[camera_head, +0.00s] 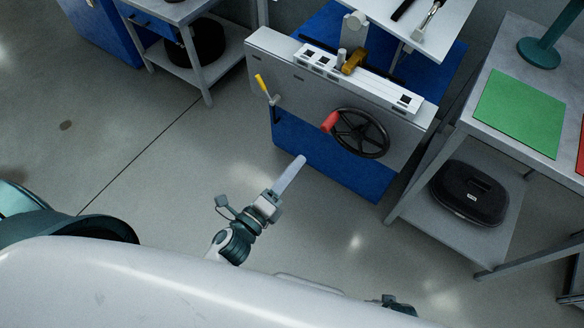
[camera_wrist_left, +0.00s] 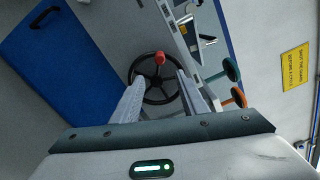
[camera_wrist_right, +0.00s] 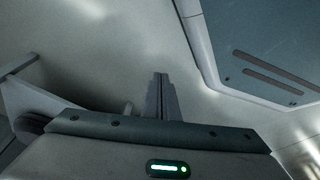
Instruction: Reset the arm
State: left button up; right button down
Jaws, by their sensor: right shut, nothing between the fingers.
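My left gripper (camera_head: 291,172) reaches up from the bottom middle in the head view. It stands in front of a grey and blue machine (camera_head: 330,160) and touches nothing there. In the left wrist view its two fingers (camera_wrist_left: 158,83) are apart with nothing between them. A black handwheel (camera_head: 361,133) with a red knob (camera_head: 330,122) is on the machine's front; the wheel (camera_wrist_left: 155,90) shows beyond the fingers in the left wrist view. My right gripper (camera_wrist_right: 162,88) has its fingers together and empty in the right wrist view, over the floor.
A grey cart (camera_head: 215,40) stands at upper left.

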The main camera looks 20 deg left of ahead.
dwell(0.3)
pick_arm(q)
jog(key=s+a+f+n+g+y+p, duration=0.1)
jog(key=a+f+n+g+y, duration=0.1)
jog(key=f+n, duration=0.55)
jog(key=s+a+f+n+g+y+p, duration=0.1)
jog(key=s+a+f+n+g, duration=0.2)
jog(key=f, duration=0.7)
jog(key=s+a+f+n+g+p, duration=0.1)
jog(key=s+f+n+g, duration=0.2)
jog(key=s+f+n, duration=0.3)
jog(key=s+f+n+g+y+p, duration=0.1)
jog(key=s+f+n+g, duration=0.2)
jog(key=s+f+n, duration=0.4)
notch_tip(320, 180, down, 5)
jog(key=shift+s+a+r+g, duration=0.1)
jog(key=shift+s+a+g, duration=0.15)
jog(key=shift+a+g, duration=0.15)
pick_arm(e)
jog(key=w+a+t, duration=0.2)
jog(key=a, duration=0.1)
jog(key=shift+w+a+r+t+y, duration=0.15)
jog(key=shift+w+r+t+y, duration=0.05)
jog(key=shift+w+t+y, duration=0.2)
